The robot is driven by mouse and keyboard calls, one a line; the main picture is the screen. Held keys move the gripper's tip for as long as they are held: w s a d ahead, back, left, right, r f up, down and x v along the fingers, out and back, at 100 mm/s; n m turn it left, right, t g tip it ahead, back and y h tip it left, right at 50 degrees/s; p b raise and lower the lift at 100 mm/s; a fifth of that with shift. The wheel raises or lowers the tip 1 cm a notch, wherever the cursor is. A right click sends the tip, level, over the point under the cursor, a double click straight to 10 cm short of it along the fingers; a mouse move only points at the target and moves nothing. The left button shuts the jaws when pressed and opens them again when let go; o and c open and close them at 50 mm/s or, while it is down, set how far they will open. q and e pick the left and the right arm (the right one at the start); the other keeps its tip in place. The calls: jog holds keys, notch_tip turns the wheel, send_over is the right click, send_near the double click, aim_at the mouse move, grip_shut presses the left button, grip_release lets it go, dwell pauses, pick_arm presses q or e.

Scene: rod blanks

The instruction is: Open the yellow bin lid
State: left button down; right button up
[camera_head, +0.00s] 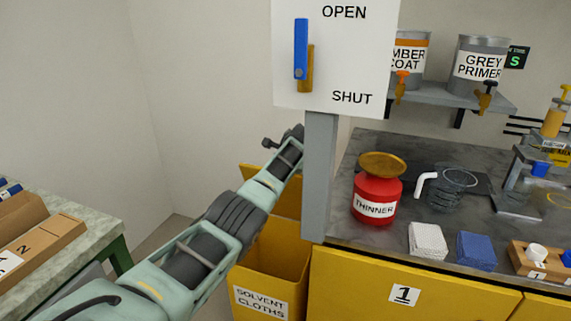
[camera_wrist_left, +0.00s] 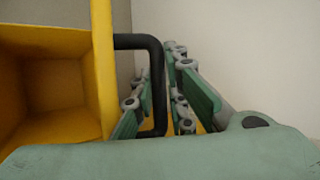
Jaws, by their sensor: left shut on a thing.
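The yellow bin (camera_head: 272,262), labelled SOLVENT CLOTHS, stands on the floor beside the yellow cabinet. Its top is uncovered and I see into its empty-looking inside. The yellow lid (camera_head: 257,172) stands raised at the back, partly hidden by my left arm and the grey post. In the left wrist view the lid (camera_wrist_left: 103,60) shows edge-on, with the black handle (camera_wrist_left: 156,75) on its side and the bin's hollow to the left. My left gripper (camera_wrist_left: 162,100) is shut on the handle, its green-padded fingers on either side. My right gripper is not in view.
A grey post (camera_head: 319,180) carrying an OPEN/SHUT board (camera_head: 345,50) stands close to my left arm. A workbench (camera_head: 400,235) on the right holds a red THINNER can (camera_head: 374,195) and a jug. A table (camera_head: 75,255) with cardboard boxes is at the left.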

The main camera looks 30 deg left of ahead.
pick_arm(q)
jog(key=shift+w+a+r+t, duration=0.1)
jog(key=shift+w+r+t, duration=0.3)
jog(key=shift+w, duration=0.2)
jog(key=shift+w+a+r+t, duration=0.1)
jog(key=shift+w+r+t, duration=0.15)
jog(key=shift+w+t, duration=0.25)
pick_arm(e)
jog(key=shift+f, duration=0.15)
pick_arm(q)
jog(key=c, duration=1.9)
grip_release()
jog(key=shift+w, duration=0.1)
jog(key=o, duration=0.5)
jog(key=shift+a+f+m, duration=0.1)
jog(key=shift+f+m, duration=0.05)
jog(key=shift+m, duration=0.15)
jog(key=shift+w+f, duration=0.15)
jog(key=shift+f, duration=0.1)
jog(key=shift+w+a+f, duration=0.15)
jog(key=shift+w+f, duration=0.1)
jog(key=shift+f, duration=0.2)
jog(key=c, duration=0.4)
jog(key=shift+o, duration=0.2)
jog(key=shift+w+r, duration=0.1)
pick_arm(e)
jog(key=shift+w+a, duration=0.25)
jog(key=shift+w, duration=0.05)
